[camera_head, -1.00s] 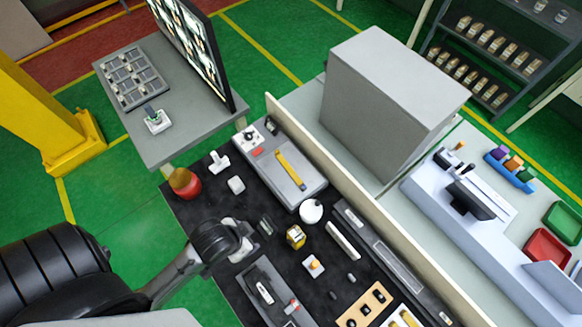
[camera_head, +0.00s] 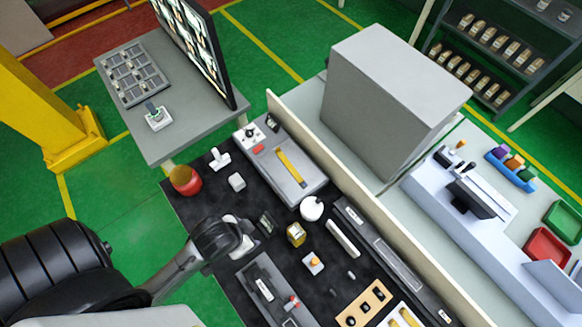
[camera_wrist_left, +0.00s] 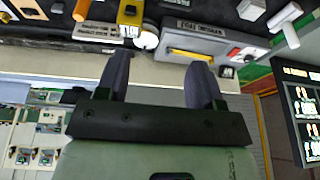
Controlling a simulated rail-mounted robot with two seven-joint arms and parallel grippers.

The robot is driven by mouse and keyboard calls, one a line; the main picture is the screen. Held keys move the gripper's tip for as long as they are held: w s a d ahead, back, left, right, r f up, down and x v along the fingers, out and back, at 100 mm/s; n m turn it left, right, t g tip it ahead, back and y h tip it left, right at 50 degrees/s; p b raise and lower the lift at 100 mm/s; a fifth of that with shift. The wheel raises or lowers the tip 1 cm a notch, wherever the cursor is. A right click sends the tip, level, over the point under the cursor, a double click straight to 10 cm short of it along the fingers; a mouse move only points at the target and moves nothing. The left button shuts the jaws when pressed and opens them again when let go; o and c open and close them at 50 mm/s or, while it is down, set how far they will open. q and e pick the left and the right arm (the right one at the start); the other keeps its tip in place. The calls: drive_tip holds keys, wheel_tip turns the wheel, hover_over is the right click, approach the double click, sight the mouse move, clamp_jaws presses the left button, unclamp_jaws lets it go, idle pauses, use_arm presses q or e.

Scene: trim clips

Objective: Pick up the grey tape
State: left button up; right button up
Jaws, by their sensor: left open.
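I cannot make out the grey tape for certain. A whitish round item (camera_head: 312,208) sits at the near corner of the grey tray; it also shows in the left wrist view (camera_wrist_left: 148,40). A small light-grey block (camera_head: 236,182) lies left of that tray; its identity is unclear. My left gripper (camera_head: 262,226) is over the left part of the black mat, left of the round item. In the left wrist view my left gripper (camera_wrist_left: 157,70) has its two dark fingers spread with nothing between them. My right gripper is not in view.
The grey tray (camera_head: 305,172) holds a yellow tool. A yellow item (camera_head: 296,233) lies right of my left gripper, and a red pot (camera_head: 185,180) stands at the mat's left edge. A low cream partition (camera_head: 330,153) runs behind the mat. Small parts crowd the front.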

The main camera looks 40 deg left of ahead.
use_arm(q)
drive_tip(key=shift+c, duration=1.4)
